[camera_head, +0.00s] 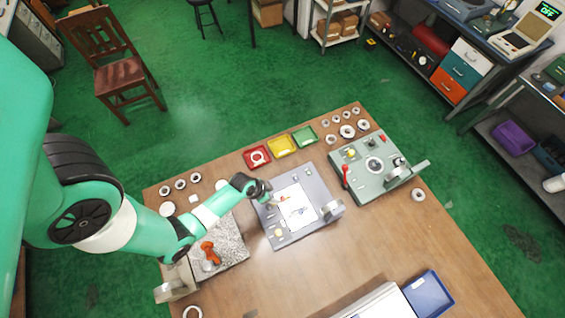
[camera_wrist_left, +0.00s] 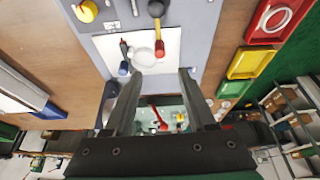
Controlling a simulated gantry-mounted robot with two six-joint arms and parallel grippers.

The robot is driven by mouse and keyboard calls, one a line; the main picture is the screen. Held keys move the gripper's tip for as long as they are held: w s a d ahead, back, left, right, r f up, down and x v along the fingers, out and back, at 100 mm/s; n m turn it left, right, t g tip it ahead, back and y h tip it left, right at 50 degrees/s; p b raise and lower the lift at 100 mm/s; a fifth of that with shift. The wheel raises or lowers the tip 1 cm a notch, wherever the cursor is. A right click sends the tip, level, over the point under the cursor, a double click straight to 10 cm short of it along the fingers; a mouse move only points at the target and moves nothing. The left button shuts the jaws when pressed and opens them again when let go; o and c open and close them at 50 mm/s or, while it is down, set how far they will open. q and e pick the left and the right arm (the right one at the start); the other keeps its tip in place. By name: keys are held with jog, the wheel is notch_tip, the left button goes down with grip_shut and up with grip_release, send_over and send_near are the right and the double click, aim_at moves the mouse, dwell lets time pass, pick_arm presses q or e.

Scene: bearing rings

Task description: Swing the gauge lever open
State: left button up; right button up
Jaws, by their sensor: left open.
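The gauge station (camera_head: 367,188) is a grey-green plate on the right of the table with a round dial (camera_head: 374,165). A red lever (camera_head: 346,177) stands at its left edge; I take it for the gauge lever. In the left wrist view the red lever (camera_wrist_left: 158,117) shows beyond the fingers. My left gripper (camera_head: 269,195) is open and empty over the left part of the grey middle plate (camera_head: 291,235), well to the left of the lever. Its two fingers (camera_wrist_left: 161,78) are spread in the left wrist view. My right gripper is not in view.
A white sheet (camera_head: 291,195) with small coloured tools lies on the middle plate. Red (camera_head: 249,161), yellow (camera_head: 282,146) and green (camera_head: 304,137) trays stand behind it. Several metal rings lie behind the station. A blue bin (camera_head: 429,295) stands at the front. The wood right of the middle plate is mostly clear.

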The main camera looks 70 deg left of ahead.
aim_at(282, 198)
pick_arm(q)
jog(key=b+x, duration=0.8)
jog(key=x, duration=0.1)
jog(key=shift+w+f+b, duration=0.1)
jog(key=shift+f+b, duration=0.2)
jog(key=shift+f, duration=0.05)
jog(key=shift+x, duration=0.9)
jog(key=shift+w+r, duration=0.1)
jog(key=shift+w, duration=0.05)
jog(key=shift+c, duration=0.3)
grip_shut()
